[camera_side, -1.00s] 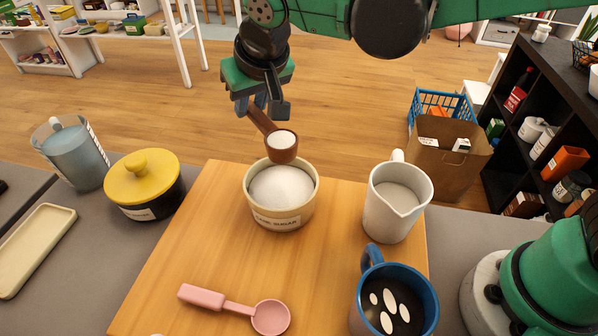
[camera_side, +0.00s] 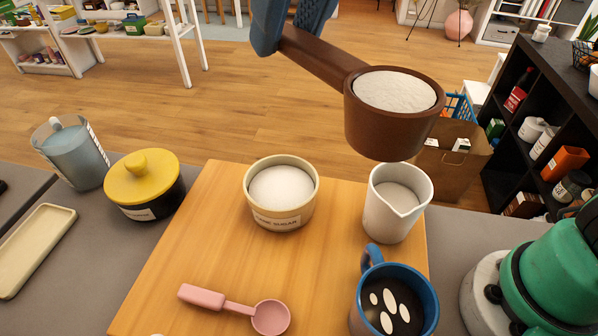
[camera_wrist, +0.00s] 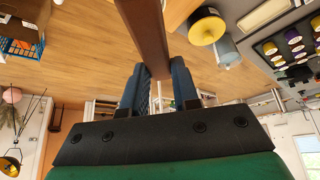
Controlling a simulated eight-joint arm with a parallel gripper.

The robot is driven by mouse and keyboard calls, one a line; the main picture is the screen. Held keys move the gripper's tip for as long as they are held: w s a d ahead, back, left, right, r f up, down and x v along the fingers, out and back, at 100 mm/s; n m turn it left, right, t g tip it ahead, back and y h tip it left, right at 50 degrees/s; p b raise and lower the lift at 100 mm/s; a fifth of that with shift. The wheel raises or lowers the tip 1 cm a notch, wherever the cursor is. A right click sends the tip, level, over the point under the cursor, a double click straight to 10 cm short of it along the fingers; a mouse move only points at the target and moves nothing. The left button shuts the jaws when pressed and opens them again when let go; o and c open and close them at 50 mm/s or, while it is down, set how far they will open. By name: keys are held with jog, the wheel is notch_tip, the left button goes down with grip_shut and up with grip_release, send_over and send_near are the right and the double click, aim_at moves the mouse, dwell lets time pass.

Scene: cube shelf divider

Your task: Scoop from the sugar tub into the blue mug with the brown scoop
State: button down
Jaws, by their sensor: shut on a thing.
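The brown scoop (camera_side: 392,125) is full of white sugar and is held high, close to the side camera, its bowl upright. My gripper (camera_side: 290,28) is shut on the scoop's handle; in the wrist view the gripper (camera_wrist: 160,85) has blue fingers on both sides of the handle (camera_wrist: 146,35). The sugar tub (camera_side: 281,212), cream with a label, stands on the wooden board, full of white sugar. The blue mug (camera_side: 428,312) stands at the board's front right, holding dark liquid with several pale ovals on it.
A pink scoop (camera_side: 235,306) lies on the front of the wooden board (camera_side: 190,250). A yellow-lidded pot (camera_side: 143,180), a blue-grey pitcher (camera_side: 80,162) and a beige tray (camera_side: 35,250) are at left.

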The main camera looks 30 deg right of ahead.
aim_at(380, 158)
jog(key=s+d+r, duration=0.3)
jog(key=s, duration=0.2)
jog(key=f+m+g+y, duration=0.1)
jog(key=f+g+y, duration=0.1)
jog(key=g+y, duration=0.1)
jog(key=s+a+f+m+g+y, duration=0.1)
jog(key=f+g+y, duration=0.2)
jog(key=g+y, duration=0.1)
jog(key=s+a+f+m+g+y, duration=0.1)
jog(key=f+g+y, duration=0.1)
jog(key=y, duration=0.3)
jog(key=shift+f+g, duration=0.2)
jog(key=shift+g, duration=0.7)
jog(key=shift+s+a+m+g+y, duration=0.3)
jog(key=shift+m+g+y, duration=0.15)
jog(key=shift+y, duration=0.5)
jog(key=shift+s+a+m+g+y, duration=0.35)
jog(key=shift+g+y, duration=0.2)
jog(key=shift+y, duration=0.45)
jog(key=shift+s+a+m+g+y, duration=0.3)
jog(key=shift+m+g+y, duration=0.15)
jog(key=shift+y, duration=0.5)
